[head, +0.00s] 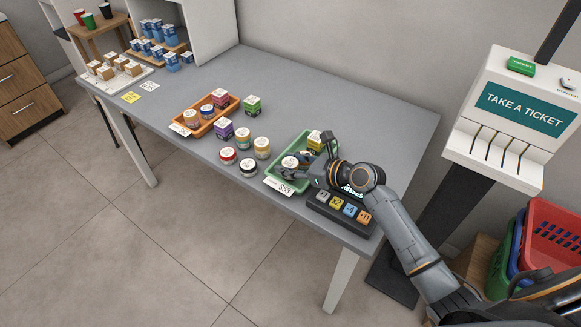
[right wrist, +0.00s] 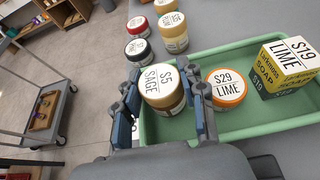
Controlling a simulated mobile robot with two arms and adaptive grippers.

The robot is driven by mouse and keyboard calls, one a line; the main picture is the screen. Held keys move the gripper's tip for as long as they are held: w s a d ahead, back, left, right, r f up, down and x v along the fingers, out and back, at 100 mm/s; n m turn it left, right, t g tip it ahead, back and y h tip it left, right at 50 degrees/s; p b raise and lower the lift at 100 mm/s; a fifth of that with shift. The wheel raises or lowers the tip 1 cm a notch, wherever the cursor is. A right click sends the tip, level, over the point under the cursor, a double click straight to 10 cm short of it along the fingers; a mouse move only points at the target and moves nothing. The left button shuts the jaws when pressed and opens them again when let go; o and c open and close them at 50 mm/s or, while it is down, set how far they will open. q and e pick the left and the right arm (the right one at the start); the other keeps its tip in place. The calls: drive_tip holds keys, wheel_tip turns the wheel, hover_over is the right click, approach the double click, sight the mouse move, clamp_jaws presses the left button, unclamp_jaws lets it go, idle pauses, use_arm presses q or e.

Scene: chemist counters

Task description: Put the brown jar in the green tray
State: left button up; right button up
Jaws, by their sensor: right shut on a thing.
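The brown jar (right wrist: 165,92), with a white lid reading SAGE and S5, is upright between the fingers of my right gripper (right wrist: 165,80), which is shut on it. The jar is at the near-edge end of the green tray (right wrist: 228,54); I cannot tell whether it touches the tray floor. In the head view its white lid (head: 290,162) shows beside my right gripper (head: 303,167), over the green tray (head: 287,152). The tray holds an orange LIME jar (right wrist: 228,88) and a yellow soap box (right wrist: 287,68). My left gripper is out of view.
Several jars, including a red one (head: 228,155) and a black one (head: 246,168), stand left of the tray. A purple box (head: 225,128), green box (head: 252,105) and orange tray (head: 212,125) are farther left. A dark button stand (head: 338,210) is right of the tray.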

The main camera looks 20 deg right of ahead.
drive_tip(key=shift+f, duration=0.55)
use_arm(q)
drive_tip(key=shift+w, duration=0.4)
use_arm(e)
drive_tip(key=shift+f, duration=0.1)
drive_tip(key=o, duration=1.2)
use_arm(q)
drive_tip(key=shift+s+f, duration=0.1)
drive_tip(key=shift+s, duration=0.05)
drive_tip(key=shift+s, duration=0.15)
use_arm(e)
drive_tip(key=v, duration=1.2)
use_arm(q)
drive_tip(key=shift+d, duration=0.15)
use_arm(e)
drive_tip(key=shift+s, duration=0.1)
